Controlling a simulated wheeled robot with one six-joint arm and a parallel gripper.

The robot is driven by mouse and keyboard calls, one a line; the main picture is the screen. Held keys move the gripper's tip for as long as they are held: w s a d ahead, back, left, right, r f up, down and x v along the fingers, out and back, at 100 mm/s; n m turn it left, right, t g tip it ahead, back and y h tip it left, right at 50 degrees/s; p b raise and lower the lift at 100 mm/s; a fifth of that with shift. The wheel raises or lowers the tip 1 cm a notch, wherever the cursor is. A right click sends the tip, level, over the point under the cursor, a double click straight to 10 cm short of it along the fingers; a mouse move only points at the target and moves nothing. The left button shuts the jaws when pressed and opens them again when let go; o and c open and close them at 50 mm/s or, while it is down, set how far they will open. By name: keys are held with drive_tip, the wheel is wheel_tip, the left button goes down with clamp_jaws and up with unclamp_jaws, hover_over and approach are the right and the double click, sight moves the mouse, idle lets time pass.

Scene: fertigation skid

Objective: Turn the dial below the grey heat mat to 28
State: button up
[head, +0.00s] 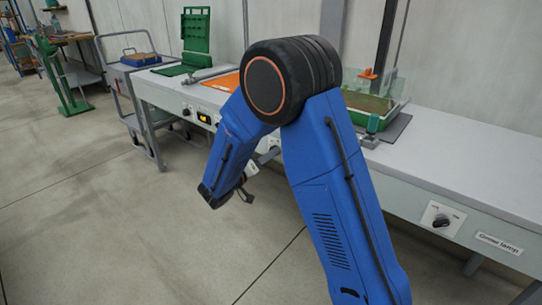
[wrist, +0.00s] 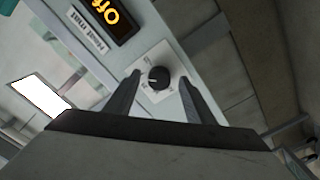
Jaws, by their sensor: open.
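A black dial (wrist: 158,77) on a white plate with printed marks is in the wrist view. The marks are too small to read. Beside it are a "Heat mat" label (wrist: 87,30) and a display (wrist: 112,16) reading "Off". My gripper (wrist: 160,90) is open, its fingers on either side of the dial in the picture; contact is not visible. In the head view my gripper (head: 246,190) is low in front of the bench. The grey mat (head: 397,127) lies on the bench under a green-edged tray. My arm hides much of the bench front below it.
An orange mat (head: 222,82) lies further left on the bench (head: 480,165), above a lit display (head: 203,118) and a black dial (head: 187,112). Another dial (head: 441,219) is at the right. A trolley (head: 140,75) stands at the left. The floor in front is clear.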

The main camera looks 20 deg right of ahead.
drive_tip(key=v, duration=1.5)
drive_tip(key=shift+s+a, duration=0.2)
drive_tip(key=shift+a, duration=0.1)
drive_tip(key=s+d+r+g+y, duration=0.2)
drive_tip(key=s+d+g, duration=0.4)
drive_tip(key=d, duration=0.5)
drive_tip(key=s+d+r+g+y, duration=0.2)
drive_tip(key=s+d+g, duration=0.1)
drive_tip(key=s+d, duration=0.65)
drive_tip(key=s+r+n+t+y, duration=0.1)
drive_tip(key=s+r+t+y, duration=0.1)
drive_tip(key=s+y, duration=0.8)
drive_tip(key=shift+s+d+r+n+t+y, duration=0.2)
drive_tip(key=shift+s+r+n+t+y, duration=0.3)
drive_tip(key=shift+s, duration=3.2)
drive_tip(key=shift+f, duration=0.2)
drive_tip(key=shift+c, duration=0.3)
